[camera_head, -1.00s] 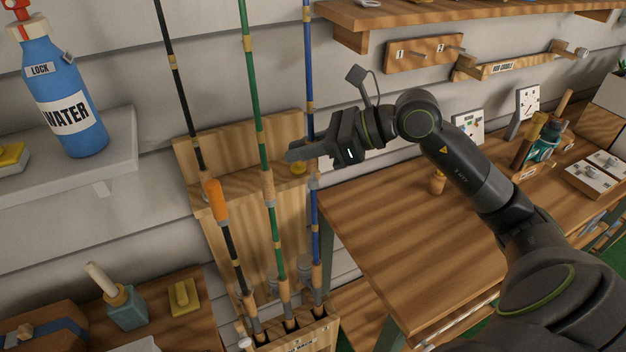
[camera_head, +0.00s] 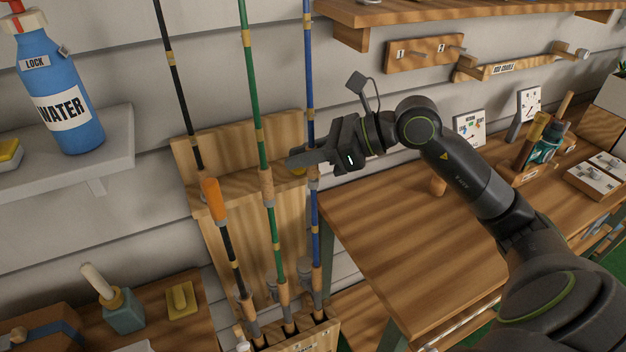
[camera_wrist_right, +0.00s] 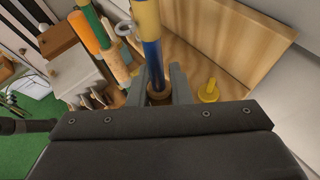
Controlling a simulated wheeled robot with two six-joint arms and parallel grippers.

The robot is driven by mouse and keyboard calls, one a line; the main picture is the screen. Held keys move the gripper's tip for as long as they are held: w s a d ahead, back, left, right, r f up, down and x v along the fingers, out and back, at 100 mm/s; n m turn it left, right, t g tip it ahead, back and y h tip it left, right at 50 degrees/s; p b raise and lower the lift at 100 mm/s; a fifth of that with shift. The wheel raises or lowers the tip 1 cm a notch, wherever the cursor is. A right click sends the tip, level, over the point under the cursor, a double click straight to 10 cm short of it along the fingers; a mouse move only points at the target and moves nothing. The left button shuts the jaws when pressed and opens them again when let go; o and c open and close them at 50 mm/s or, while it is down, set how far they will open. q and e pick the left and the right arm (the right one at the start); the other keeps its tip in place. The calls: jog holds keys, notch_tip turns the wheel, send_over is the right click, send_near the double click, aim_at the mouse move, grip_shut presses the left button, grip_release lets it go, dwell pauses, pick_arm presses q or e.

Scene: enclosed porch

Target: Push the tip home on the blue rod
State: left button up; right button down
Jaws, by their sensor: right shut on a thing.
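The blue rod stands upright in the rack, right of the green and black rods. Its thin blue upper part (camera_head: 308,75) rises out of the top of the head view. Its lower part (camera_head: 315,235) runs down to a cork handle and reel. My right gripper (camera_head: 303,164) is shut on the blue rod at the height of the rack's upper rail. In the right wrist view the blue shaft (camera_wrist_right: 153,62), with a yellow band above, passes down between the fingers to a cork-coloured ring. The fingers hide the joint, so I cannot tell whether it is fully seated. My left gripper is out of view.
The green rod (camera_head: 254,100) and black rod (camera_head: 177,85) stand close on the left. A yellow peg (camera_wrist_right: 208,92) is near the fingers. The wooden workbench (camera_head: 390,240) lies under my right arm, its near part mostly clear.

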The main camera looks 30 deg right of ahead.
jog(key=shift+f+b, duration=0.45)
jog(key=shift+f, duration=0.05)
jog(key=c, duration=1.3)
grip_release()
jog(key=shift+o, duration=0.6)
jog(key=o, duration=0.6)
jog(key=shift+c, duration=0.2)
jog(key=shift+r, duration=0.1)
jog(key=shift+s+d+r+p, duration=0.7)
jog(key=shift+d+r+p, duration=0.1)
jog(key=shift+d+r, duration=0.15)
jog(key=shift+s+d+r+p, duration=0.75)
jog(key=shift+d+r, duration=0.1)
jog(key=shift+r, duration=0.2)
jog(key=shift+w, duration=0.1)
